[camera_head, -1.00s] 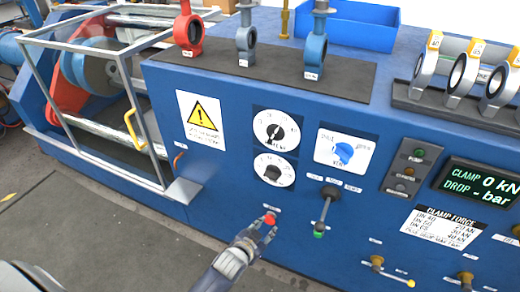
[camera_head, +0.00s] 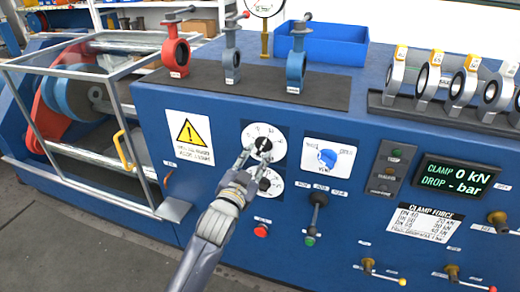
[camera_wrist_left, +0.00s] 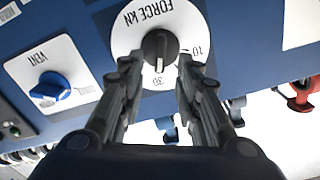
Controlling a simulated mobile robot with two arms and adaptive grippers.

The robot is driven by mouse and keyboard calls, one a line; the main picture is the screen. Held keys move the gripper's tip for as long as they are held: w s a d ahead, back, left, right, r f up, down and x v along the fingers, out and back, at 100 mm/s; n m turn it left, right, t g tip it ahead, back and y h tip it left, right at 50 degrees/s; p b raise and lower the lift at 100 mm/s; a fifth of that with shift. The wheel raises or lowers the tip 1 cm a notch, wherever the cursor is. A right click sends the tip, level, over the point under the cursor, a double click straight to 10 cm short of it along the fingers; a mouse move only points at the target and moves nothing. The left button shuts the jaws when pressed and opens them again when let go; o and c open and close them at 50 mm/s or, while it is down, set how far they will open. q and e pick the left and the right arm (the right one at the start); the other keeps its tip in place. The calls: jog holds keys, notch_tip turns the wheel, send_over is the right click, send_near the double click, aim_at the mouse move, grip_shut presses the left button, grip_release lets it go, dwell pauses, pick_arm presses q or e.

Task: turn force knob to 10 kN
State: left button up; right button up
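The force knob (camera_head: 264,144) is a black knob on a round white dial on the blue panel. It also shows in the left wrist view (camera_wrist_left: 160,46), where FORCE kN is printed upside down above it and a 10 mark is at its right. A pale line on the knob points down in that view. My left gripper (camera_head: 257,156) is in front of this dial, its fingers apart. In the left wrist view its fingertips (camera_wrist_left: 159,62) lie either side of the knob's lower part; contact cannot be told. The display (camera_head: 462,178) reads CLAMP 0 kN. My right gripper is out of view.
A second dial (camera_head: 275,184) sits just below, partly hidden by my gripper. The blue VENT knob (camera_head: 326,157) and a black lever (camera_head: 317,205) are to the right. A red button (camera_head: 261,230) is below. Several valves (camera_head: 175,55) stand on top.

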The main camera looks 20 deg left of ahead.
aim_at(261, 149)
pick_arm(q)
jog(key=shift+w+d, duration=0.1)
jog(key=shift+w, duration=2.3)
jog(key=shift+c, duration=0.6)
grip_shut()
